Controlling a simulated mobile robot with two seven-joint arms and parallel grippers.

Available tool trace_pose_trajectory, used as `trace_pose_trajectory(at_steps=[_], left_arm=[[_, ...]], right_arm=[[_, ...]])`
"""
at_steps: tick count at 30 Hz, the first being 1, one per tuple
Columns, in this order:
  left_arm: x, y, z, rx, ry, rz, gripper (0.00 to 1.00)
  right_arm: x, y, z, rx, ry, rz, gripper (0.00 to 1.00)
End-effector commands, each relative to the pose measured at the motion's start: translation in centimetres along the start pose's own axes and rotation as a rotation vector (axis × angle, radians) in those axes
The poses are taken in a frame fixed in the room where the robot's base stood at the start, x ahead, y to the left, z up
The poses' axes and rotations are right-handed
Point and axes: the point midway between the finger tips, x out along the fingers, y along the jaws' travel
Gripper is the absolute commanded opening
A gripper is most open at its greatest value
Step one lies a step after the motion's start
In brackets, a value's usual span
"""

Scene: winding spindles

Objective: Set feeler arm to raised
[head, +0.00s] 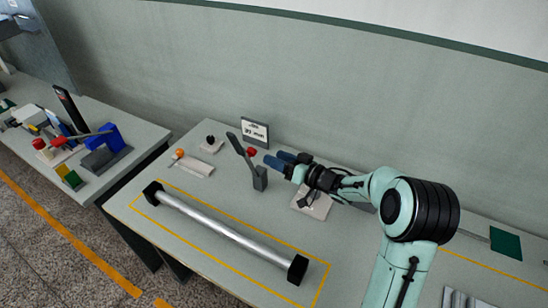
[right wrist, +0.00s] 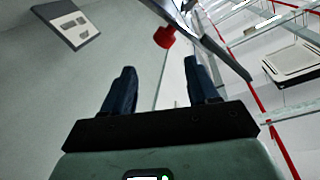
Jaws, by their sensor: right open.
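The feeler arm (head: 240,148) is a dark grey lever that leans up and to the left from a small grey block (head: 260,179) on the table. A red knob (head: 252,151) sits beside the lever. My right gripper (head: 276,159) is open, with its blue fingers just right of the knob and apart from it in the head view. In the right wrist view the red knob (right wrist: 165,38) and part of the dark lever (right wrist: 205,32) show beyond the fingertips, with nothing between the fingers. My left gripper is not in view.
A small sign (head: 255,131) stands behind the lever. A long silver roller (head: 222,232) with black end blocks lies in front, within yellow lines. An orange knob (head: 180,153) and a black knob (head: 210,140) are to the left. A second table (head: 140,135) holds several parts.

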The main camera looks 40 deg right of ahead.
Motion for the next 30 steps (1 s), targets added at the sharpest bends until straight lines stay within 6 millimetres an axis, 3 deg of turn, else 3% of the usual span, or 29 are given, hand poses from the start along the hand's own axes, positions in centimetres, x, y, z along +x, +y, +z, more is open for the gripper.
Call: trace_pose_trajectory(at_steps=[12, 30], left_arm=[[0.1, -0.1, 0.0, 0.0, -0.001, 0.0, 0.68], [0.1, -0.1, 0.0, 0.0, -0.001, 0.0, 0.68]], right_arm=[[-2.5, 0.0, -0.3, -0.001, 0.0, -0.001, 0.59], [-2.8, 0.0, -0.3, 0.0, 0.0, -0.002, 0.59]])
